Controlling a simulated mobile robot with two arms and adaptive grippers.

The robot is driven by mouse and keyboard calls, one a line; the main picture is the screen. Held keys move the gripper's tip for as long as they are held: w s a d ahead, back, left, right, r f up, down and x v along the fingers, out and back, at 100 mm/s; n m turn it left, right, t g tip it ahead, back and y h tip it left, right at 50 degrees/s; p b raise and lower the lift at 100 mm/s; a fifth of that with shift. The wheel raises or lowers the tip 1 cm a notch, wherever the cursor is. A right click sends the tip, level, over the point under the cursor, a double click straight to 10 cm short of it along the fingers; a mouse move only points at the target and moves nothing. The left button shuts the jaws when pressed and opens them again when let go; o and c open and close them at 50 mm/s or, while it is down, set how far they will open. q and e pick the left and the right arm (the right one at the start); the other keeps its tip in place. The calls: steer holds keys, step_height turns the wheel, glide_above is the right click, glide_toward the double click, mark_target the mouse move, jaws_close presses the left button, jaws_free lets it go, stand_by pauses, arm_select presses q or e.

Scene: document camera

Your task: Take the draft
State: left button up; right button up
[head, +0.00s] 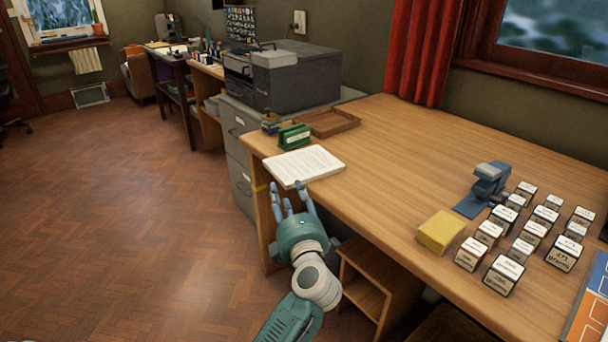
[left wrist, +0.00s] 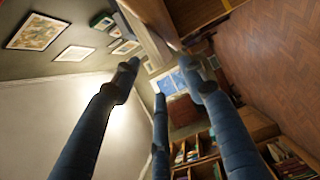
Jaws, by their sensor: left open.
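A white stack of paper with faint printed lines, which looks like the draft (head: 304,165), lies flat at the left end of the wooden desk (head: 385,160), its near corner close to the desk edge. My left gripper (head: 288,190) is open and empty, with fingers spread and pointing up towards the near side of the stack. It appears just off the desk edge; I cannot tell whether a fingertip touches the paper. The left wrist view shows its three blue fingers (left wrist: 160,80) apart with nothing between them; the draft does not show there. My right gripper is in neither view.
A green stamp-like block (head: 294,136) and a wooden tray (head: 327,122) stand behind the paper. A grey printer (head: 285,78) sits on a cabinet beyond. A yellow sponge-like block (head: 440,231), a blue stapler-like device (head: 485,188) and several labelled cubes (head: 503,275) stand right. The desk middle is clear.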

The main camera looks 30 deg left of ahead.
mark_target(281, 171)
arm_select(q)
steer(key=x, duration=0.5)
steer(key=shift+w+a+f+b, duration=0.15)
steer(key=shift+a+b, duration=0.05)
steer(key=shift+b, duration=0.2)
steer(key=b+x, duration=0.1)
steer(key=x, duration=0.4)
steer(key=shift+w+d+r+b, duration=0.1)
steer(key=shift+w+r+b, duration=0.1)
steer(key=shift+w+b, duration=0.1)
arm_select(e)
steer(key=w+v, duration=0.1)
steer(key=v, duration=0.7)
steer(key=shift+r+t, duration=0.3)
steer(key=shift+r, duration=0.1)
arm_select(q)
steer(key=shift+c, duration=0.5)
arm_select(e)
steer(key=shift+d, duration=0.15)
arm_select(q)
steer(key=shift+r, duration=0.1)
jaws_close()
